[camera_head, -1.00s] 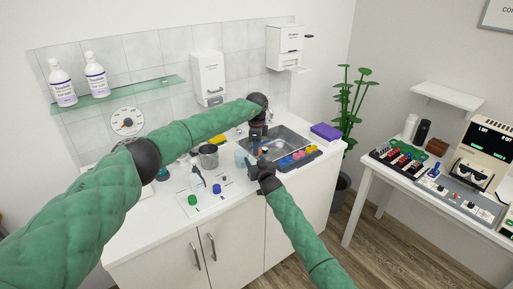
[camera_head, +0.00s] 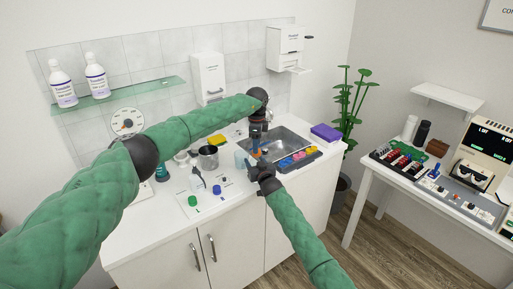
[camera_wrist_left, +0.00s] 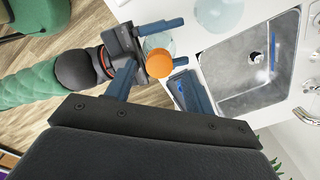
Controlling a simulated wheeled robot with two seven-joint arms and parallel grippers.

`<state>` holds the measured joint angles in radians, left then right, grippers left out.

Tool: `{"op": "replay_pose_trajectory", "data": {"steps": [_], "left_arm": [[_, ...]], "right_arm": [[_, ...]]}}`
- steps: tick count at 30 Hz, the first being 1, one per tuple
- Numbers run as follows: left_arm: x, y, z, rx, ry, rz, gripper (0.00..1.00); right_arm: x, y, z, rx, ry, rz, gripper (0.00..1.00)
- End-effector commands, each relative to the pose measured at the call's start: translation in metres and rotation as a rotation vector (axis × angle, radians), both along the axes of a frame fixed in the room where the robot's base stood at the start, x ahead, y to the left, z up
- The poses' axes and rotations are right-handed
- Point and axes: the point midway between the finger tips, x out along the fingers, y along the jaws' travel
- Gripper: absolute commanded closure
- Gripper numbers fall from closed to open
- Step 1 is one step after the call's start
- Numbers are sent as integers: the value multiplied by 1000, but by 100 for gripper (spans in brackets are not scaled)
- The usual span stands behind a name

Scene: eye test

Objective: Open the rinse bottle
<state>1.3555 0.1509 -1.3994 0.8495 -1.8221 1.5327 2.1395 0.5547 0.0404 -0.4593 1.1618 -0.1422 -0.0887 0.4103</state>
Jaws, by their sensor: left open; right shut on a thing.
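The rinse bottle (camera_wrist_left: 160,46) is a pale, translucent bottle with an orange cap (camera_wrist_left: 158,66). My right gripper (camera_wrist_left: 176,43) is shut around its body, beside the sink's front left corner; it also shows in the head view (camera_head: 263,170). My left gripper (camera_wrist_left: 157,72) is open, pointing down from above, its blue fingers on either side of the orange cap, apart from it as far as I can tell. In the head view my left gripper (camera_head: 256,147) hangs just above the right one, and the bottle is mostly hidden.
The sink (camera_head: 290,142) and a tray of coloured items (camera_head: 300,160) lie to the right.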

Motion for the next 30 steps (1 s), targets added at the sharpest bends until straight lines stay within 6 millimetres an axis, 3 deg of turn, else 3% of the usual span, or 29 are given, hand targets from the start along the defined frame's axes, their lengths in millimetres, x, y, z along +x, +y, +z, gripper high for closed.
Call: {"op": "replay_pose_trajectory", "data": {"steps": [6, 13, 18, 30], "left_arm": [[0, 0, 20, 0, 1, 0, 50], [-7, -6, 7, -15, 20, -2, 50], [-8, -23, 16, -81, 22, 3, 50], [-3, -23, 34, -94, -9, -393, 50]], "right_arm": [[0, -1, -1, 0, 1, -1, 100], [0, -1, -1, 0, 1, -1, 100], [0, -1, -1, 0, 1, -1, 100], [0, 0, -1, 0, 1, 0, 100]]}}
